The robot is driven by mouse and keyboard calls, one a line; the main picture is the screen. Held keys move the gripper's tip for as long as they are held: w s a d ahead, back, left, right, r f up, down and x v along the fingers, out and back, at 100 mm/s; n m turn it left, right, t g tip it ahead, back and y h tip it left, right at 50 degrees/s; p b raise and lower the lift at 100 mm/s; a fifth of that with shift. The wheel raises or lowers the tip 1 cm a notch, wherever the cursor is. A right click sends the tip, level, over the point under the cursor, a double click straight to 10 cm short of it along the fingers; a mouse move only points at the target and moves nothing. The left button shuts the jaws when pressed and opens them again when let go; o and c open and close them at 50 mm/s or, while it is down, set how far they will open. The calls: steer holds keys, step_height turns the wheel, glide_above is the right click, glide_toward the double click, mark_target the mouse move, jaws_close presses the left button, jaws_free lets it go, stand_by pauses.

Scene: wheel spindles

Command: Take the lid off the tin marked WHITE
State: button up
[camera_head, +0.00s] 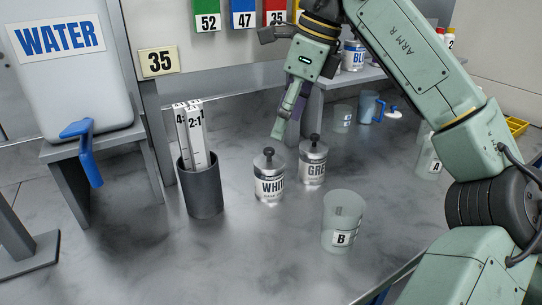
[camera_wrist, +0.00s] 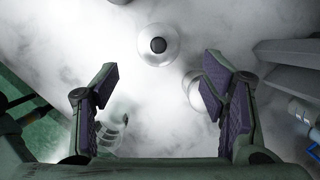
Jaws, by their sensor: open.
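The WHITE tin (camera_head: 269,188) stands upright on the grey table, its lid (camera_head: 268,163) with a black knob seated on top. By layout, it is the round-topped tin (camera_wrist: 146,53) at the top middle of the wrist view, label hidden there. My gripper (camera_head: 286,122) is open and empty, above and behind the tins, pointing down. In the wrist view its fingertips (camera_wrist: 160,75) are spread wide, with the WHITE tin beyond them. A second tin labelled GRE (camera_head: 313,172), also lidded, stands right of the WHITE tin; my right finger partly covers it in the wrist view (camera_wrist: 190,90).
A translucent beaker B (camera_head: 343,212) stands front right. A dark holder (camera_head: 203,190) with numbered strips stands left. A shelf (camera_head: 345,75) with a BLUE tin (camera_head: 352,56) is behind. The front table is clear.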

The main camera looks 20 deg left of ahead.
mark_target(272, 150)
steer(key=x, duration=0.7)
steer(key=shift+s+a+f+p, duration=0.15)
steer(key=shift+a+p, duration=0.1)
steer(key=shift+p, duration=0.15)
steer(key=shift+c, duration=0.2)
steer(key=c, duration=1.2)
